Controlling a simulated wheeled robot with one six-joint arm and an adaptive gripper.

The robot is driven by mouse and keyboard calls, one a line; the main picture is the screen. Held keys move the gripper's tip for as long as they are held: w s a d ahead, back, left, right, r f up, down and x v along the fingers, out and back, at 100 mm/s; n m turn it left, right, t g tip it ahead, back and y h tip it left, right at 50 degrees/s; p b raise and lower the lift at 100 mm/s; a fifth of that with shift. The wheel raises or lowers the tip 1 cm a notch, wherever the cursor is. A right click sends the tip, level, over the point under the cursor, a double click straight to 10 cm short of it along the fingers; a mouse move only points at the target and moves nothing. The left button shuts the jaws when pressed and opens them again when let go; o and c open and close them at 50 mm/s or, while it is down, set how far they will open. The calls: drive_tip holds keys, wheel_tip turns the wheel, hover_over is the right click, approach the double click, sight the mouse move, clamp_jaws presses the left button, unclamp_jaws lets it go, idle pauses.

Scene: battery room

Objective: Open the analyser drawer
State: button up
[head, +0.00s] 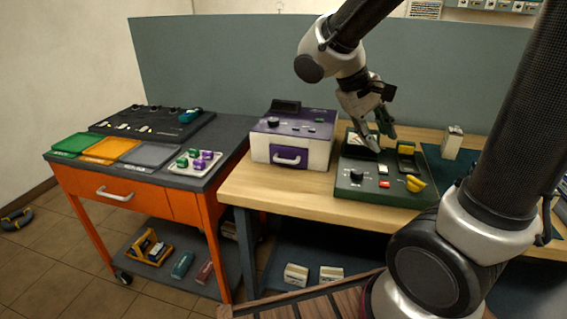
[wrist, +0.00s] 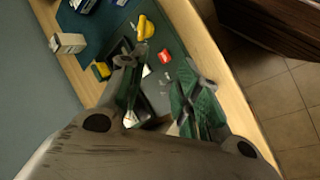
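The analyser (head: 321,143) is a white box with a purple top and purple front, standing on the wooden bench. Its purple drawer (head: 289,155) has a white handle (head: 288,160) and looks closed. My gripper (head: 378,143) is to the right of the analyser, above a dark green panel device (head: 349,189). In the wrist view my gripper (wrist: 160,112) has its two green-padded fingers spread apart with nothing between them. The analyser does not show in the wrist view.
The green device carries a yellow knob (head: 415,184) and a red button. A small white box (head: 452,142) stands further right on the bench. An orange cart (head: 183,206) with trays stands left. The bench (head: 268,189) is bare before the analyser.

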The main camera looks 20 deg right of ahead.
drive_tip(key=w+a+f+n+t+h, duration=0.25)
drive_tip(key=w+a+f+h, duration=0.25)
drive_tip(key=w+a, duration=0.4)
drive_tip(key=n+t+h, duration=0.1)
drive_tip(key=n+t, duration=0.4)
drive_tip(key=t, duration=0.2)
approach(284, 162)
drive_tip(key=shift+w+d+f+m, duration=0.1)
drive_tip(key=shift+w+d+m, duration=0.1)
drive_tip(key=shift+d, duration=0.3)
drive_tip(key=shift+w+d+f+m, duration=0.1)
drive_tip(key=shift+w+d, duration=0.05)
drive_tip(key=shift+d, duration=0.35)
drive_tip(key=shift+w+a+f+t, duration=0.15)
drive_tip(key=shift+a+f+t, duration=0.05)
drive_tip(key=shift+t, duration=0.05)
drive_tip(key=x, duration=0.7)
drive_tip(key=shift+w+d, duration=0.1)
drive_tip(key=shift+d, duration=0.1)
clamp_jaws()
